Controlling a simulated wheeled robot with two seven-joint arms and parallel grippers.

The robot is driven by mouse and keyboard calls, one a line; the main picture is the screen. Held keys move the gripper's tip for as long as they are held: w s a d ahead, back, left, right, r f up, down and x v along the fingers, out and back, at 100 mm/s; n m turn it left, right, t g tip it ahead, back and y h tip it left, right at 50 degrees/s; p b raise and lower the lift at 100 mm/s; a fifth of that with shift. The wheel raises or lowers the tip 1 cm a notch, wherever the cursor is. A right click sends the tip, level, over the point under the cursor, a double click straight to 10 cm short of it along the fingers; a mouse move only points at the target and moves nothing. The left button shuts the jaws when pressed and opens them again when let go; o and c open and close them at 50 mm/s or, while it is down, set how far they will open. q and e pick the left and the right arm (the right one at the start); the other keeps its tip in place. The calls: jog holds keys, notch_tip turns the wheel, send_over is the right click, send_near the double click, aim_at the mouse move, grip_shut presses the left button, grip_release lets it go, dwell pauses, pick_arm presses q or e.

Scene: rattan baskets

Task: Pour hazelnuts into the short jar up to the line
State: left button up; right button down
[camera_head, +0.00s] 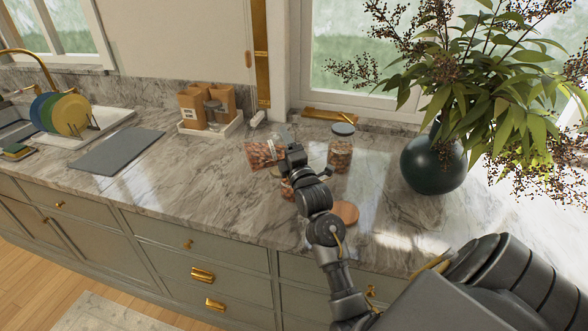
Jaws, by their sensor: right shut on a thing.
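My right gripper (291,158) is shut on a clear jar of reddish-brown nuts (262,154). That jar is tilted onto its side, with its nut-filled body to the left of the gripper. A small piece of a short jar (286,188) with brown contents shows just below the gripper. The gripper and wrist hide most of it, so its line and fill level cannot be seen. I cannot tell whether nuts are falling. My left gripper is not in view.
A round copper-coloured disc (345,212) lies nearer the counter edge. A dark vase (433,164) with a plant stands farther right. A grey mat (117,151) and a tray of packages (211,130) are left.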

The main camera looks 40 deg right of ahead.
jog(key=shift+s+d+r+m+h+p, duration=0.1)
jog(key=shift+d+m+h+p, duration=0.2)
jog(key=shift+m, duration=0.45)
jog(key=shift+d+r+m+h+p, duration=0.1)
jog(key=shift+m+h+p, duration=0.2)
jog(key=shift+m, duration=0.45)
dwell(2.2)
jog(key=shift+a, duration=0.1)
jog(key=n+b, duration=0.1)
jog(key=f+n+y+b, duration=0.1)
jog(key=shift+a+n, duration=0.25)
jog(key=shift+n, duration=0.05)
jog(key=n, duration=0.1)
jog(key=a+n+y+b, duration=0.1)
jog(key=shift+w+a+n, duration=0.2)
jog(key=shift+w+n, duration=0.05)
jog(key=shift+n, duration=0.05)
jog(key=shift+w+a+r+n+p, duration=0.2)
jog(key=shift+a+n+p, duration=0.15)
jog(key=shift+n, duration=0.25)
